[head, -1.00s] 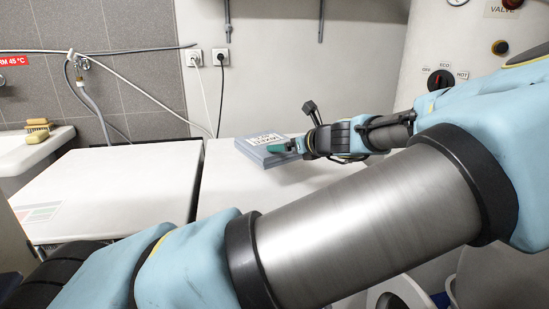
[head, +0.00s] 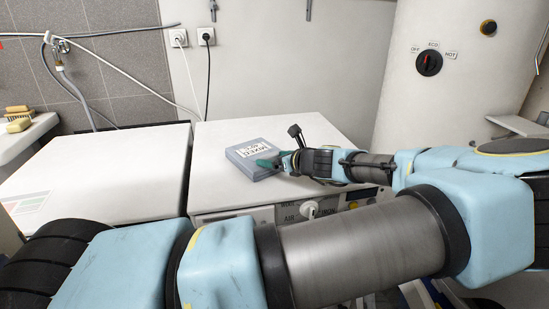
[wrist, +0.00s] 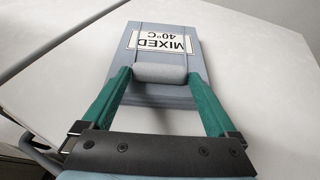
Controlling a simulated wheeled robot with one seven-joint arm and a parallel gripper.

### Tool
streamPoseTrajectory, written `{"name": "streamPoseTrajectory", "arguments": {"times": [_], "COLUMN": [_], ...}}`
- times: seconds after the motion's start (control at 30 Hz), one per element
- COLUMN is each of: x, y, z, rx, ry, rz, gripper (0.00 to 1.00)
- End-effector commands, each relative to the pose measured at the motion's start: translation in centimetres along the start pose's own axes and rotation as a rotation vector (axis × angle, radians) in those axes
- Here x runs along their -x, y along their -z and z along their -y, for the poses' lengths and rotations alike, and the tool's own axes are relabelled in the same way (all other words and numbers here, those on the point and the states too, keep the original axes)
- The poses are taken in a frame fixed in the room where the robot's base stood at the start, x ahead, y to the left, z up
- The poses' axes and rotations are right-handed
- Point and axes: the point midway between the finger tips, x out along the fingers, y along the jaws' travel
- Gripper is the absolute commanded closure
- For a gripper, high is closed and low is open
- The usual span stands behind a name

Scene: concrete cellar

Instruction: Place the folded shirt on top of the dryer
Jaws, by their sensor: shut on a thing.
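The folded shirt (head: 250,158) is a flat grey-blue block with a white label reading MIXED 40°C. It is over the left part of the white top of the dryer (head: 222,192), the right machine with a dial on its front. My gripper (head: 270,163) comes from the right, its green fingers shut on the shirt's near side. In the wrist view, the fingers pinch a rounded grey roll at the end of the shirt (wrist: 170,63). The shirt looks level and very close to the dryer top; I cannot tell whether it touches.
A second white machine (head: 95,172) stands left of the dryer, across a narrow gap. A wall with sockets (head: 207,36) and cables is behind. A white boiler (head: 440,85) stands at the right. A sink (head: 25,135) with soap is far left. The dryer top is otherwise clear.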

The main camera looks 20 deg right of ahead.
Motion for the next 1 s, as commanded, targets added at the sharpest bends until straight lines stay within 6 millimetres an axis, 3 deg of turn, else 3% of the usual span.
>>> {"name": "streamPoseTrajectory", "arguments": {"times": [0.13, 0.17, 0.2, 0.57, 1.0], "x": [-0.1, 0.0, 0.0, 0.8, 9.2], "y": [0.0, 0.1, 0.1, 0.1, 0.2], "z": [0.0, 0.0, 0.0, 0.1, 0.1], "rx": [0.000, 0.000, 0.000, 0.001, 0.001], "ry": [-0.001, 0.000, 0.000, 0.001, 0.004], "rz": [0.001, 0.000, 0.000, 0.000, -0.002], "gripper": [0.84, 0.03, 0.00, 0.00, 0.00]}}
